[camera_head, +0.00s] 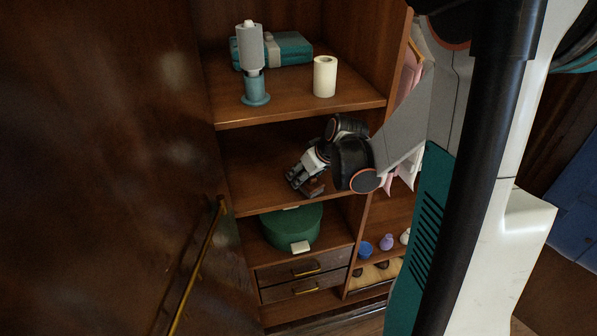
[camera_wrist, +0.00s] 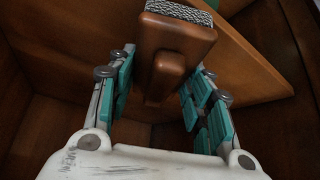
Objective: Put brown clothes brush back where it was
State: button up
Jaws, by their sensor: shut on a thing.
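The brown clothes brush (camera_wrist: 178,42) is between my gripper's (camera_wrist: 160,85) teal-padded fingers in the wrist view, with its grey bristle face at the top of the picture. In the head view my gripper (camera_head: 301,176) is inside the armoire, over the middle shelf (camera_head: 255,165), and a small part of the brush (camera_head: 313,189) shows by the fingertips. I cannot tell whether the brush touches the shelf.
The upper shelf holds a grey-and-teal lint roller (camera_head: 251,65), a teal box (camera_head: 291,48) and a cream roll (camera_head: 325,76). A green round box (camera_head: 291,227) stands below. The armoire door (camera_head: 110,170) is at left. The middle shelf's left part is clear.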

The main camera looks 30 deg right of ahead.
jog(key=w, duration=0.3)
jog(key=shift+a+f, duration=0.15)
jog(key=shift+f, duration=0.05)
jog(key=shift+s+f+b, duration=0.1)
jog(key=shift+f+b, duration=0.15)
jog(key=shift+b, duration=0.3)
jog(key=shift+s+r, duration=0.1)
jog(key=o, duration=0.9)
jog(key=shift+o, duration=0.2)
jog(key=shift+p+v, duration=1.5)
jog(key=shift+v, duration=2.25)
